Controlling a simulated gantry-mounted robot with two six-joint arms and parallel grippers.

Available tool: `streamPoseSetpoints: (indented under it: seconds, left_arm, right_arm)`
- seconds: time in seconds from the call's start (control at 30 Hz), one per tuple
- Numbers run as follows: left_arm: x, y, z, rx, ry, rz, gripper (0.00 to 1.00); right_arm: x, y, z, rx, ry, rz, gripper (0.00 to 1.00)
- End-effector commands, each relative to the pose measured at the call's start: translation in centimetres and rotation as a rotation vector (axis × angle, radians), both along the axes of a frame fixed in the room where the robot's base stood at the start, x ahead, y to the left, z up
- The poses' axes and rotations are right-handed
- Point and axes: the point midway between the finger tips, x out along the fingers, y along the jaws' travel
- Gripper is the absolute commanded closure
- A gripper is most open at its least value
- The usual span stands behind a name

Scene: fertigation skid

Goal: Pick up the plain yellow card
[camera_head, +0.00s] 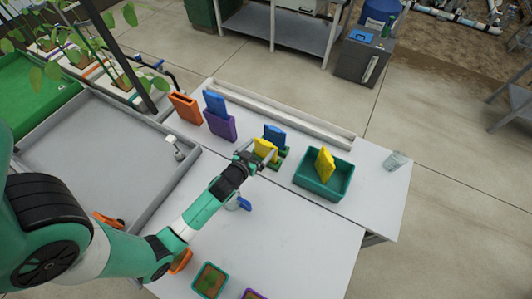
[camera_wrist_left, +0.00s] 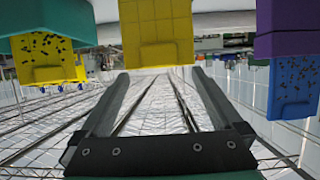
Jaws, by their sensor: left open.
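A plain yellow card (camera_head: 263,148) stands upright near the green holder (camera_head: 283,160) on the white table. It shows with no specks in the left wrist view (camera_wrist_left: 157,35), straight ahead of my fingers. My left gripper (camera_head: 250,160) is open and empty beside this card, on its near side. In the wrist view the open fingers (camera_wrist_left: 160,85) point at the card, which appears beyond their tips. Contact cannot be told. Another yellow card (camera_head: 325,164) leans in the teal bin (camera_head: 309,180); in the wrist view it carries dark specks (camera_wrist_left: 45,57). My right gripper is out of view.
A blue card (camera_head: 275,134) stands just behind the plain yellow one. A purple holder (camera_head: 221,127) with a blue card (camera_head: 214,101) and an orange holder (camera_head: 185,107) stand to the left. A clear glass (camera_head: 396,161) stands right.

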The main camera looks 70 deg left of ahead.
Motion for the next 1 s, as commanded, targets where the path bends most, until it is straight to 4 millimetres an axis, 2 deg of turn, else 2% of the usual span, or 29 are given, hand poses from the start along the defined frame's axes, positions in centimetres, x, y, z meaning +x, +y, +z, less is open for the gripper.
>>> streamPoseSetpoints:
  seconds: [0.17,0.43,0.7,1.0]
  left_arm:
    - [0.7,0.5,-0.4,0.0,-0.001,0.0,0.0]
    - [4.0,3.0,-2.2,0.0,-0.001,0.0,0.0]
    - [4.3,3.3,-2.2,0.0,0.0,-0.001,0.0]
    - [4.3,3.2,-2.2,-0.001,-0.001,-0.001,0.54]
  right_arm:
    - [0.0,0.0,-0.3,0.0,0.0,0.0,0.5]
    - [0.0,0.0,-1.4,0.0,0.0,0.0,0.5]
    - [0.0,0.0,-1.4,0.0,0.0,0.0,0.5]
    - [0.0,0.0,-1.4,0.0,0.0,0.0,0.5]
